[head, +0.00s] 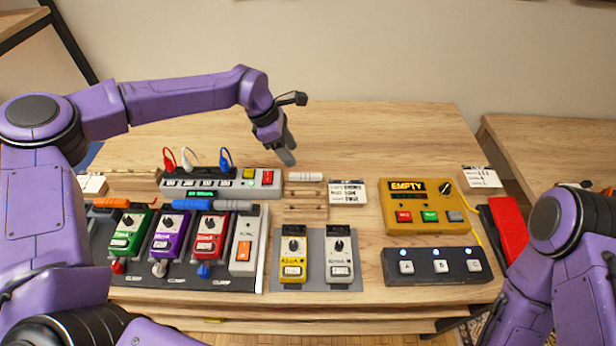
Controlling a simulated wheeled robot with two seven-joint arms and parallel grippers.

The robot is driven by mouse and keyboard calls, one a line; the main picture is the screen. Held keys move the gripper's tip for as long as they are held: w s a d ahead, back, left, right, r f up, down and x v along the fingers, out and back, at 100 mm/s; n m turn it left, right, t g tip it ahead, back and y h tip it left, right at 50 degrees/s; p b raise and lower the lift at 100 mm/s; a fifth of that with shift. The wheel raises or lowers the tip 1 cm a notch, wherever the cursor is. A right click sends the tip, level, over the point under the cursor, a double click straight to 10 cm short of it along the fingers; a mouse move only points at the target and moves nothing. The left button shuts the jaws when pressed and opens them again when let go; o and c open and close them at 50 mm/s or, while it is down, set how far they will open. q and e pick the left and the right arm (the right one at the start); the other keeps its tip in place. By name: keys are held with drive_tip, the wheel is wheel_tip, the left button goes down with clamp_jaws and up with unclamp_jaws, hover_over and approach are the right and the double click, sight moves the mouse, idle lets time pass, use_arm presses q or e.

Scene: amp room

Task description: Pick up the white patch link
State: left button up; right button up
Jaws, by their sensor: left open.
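A white patch link (305,177), a short pale cylinder, lies across the top of a small wooden rack (306,211) in the middle of the table. My left gripper (287,152) points down just behind it and slightly to its left, apart from it. The gripper is open, seen side-on, with nothing visible in it. A white looped cable (191,157) also stands on the grey switch box to the left. My right arm is at the right edge and its gripper is out of the frame.
The grey switch box (272,192) has red and blue loops beside the white one. Orange, blue and grey links lie above the pedals on the left pedalboard (264,262). A yellow box (425,208) stands right. The table's back is clear.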

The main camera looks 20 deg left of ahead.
sight(307, 175)
use_arm(q)
drive_tip(key=p+x, duration=0.1)
drive_tip(key=x, duration=0.3)
drive_tip(key=shift+w+f, duration=0.1)
drive_tip(key=shift+f, duration=0.05)
drive_tip(key=shift+d+f+p, duration=0.3)
drive_tip(key=shift+f+p, duration=0.05)
drive_tip(key=shift+p, duration=0.1)
drive_tip(key=p+x, duration=0.2)
drive_tip(key=x, duration=0.2)
drive_tip(key=shift+w+d, duration=0.1)
drive_tip(key=shift+d, duration=0.1)
drive_tip(key=shift+f, duration=0.25)
drive_tip(key=shift+f, duration=0.1)
drive_tip(key=shift+c, duration=0.3)
clamp_jaws()
